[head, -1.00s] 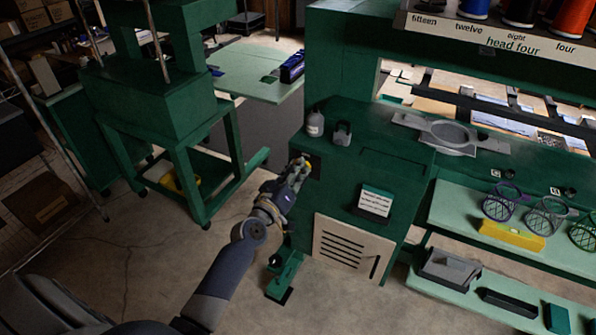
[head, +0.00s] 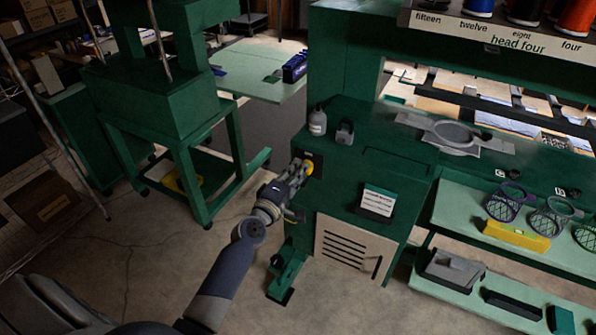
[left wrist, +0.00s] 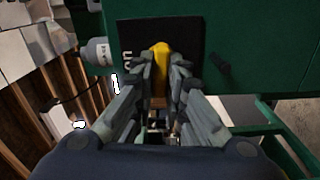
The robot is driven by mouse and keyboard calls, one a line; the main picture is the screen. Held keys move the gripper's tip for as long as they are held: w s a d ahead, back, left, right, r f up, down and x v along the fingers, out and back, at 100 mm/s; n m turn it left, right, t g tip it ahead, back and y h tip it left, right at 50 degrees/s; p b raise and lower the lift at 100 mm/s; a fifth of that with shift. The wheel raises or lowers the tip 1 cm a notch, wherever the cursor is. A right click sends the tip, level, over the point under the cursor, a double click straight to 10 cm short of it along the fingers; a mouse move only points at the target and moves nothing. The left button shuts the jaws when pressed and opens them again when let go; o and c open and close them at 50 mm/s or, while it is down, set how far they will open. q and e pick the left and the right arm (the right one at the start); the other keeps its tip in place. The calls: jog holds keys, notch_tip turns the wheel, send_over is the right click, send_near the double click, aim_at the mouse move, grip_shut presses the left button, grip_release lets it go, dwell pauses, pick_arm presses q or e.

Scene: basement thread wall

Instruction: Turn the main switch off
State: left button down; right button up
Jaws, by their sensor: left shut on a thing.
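The main switch is a yellow knob (head: 309,168) on a dark plate (head: 318,160) on the side of the green machine cabinet (head: 345,165). In the left wrist view the yellow knob (left wrist: 160,56) stands between my fingertips, in front of the black plate (left wrist: 185,45) with partly hidden white lettering. My left gripper (head: 302,170) reaches in from the left and is shut on the knob; it also shows in the left wrist view (left wrist: 160,75). The fingers cover part of the knob. My right gripper is not in view.
A grey bottle (head: 317,121) and a small dark object (head: 345,132) stand on the cabinet top. A vented panel (head: 350,248) and a white label (head: 378,200) are on its front. A green stand (head: 190,150) is at the left. Floor between is open.

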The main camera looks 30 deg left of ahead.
pick_arm(q)
jog(key=shift+r+n, duration=0.15)
jog(key=shift+n, duration=0.45)
jog(key=shift+a, duration=0.1)
jog(key=c, duration=1.7)
grip_release()
jog(key=shift+o, duration=0.5)
jog(key=shift+f, duration=0.2)
jog(key=s, duration=1.2)
jog(key=shift+w, duration=0.1)
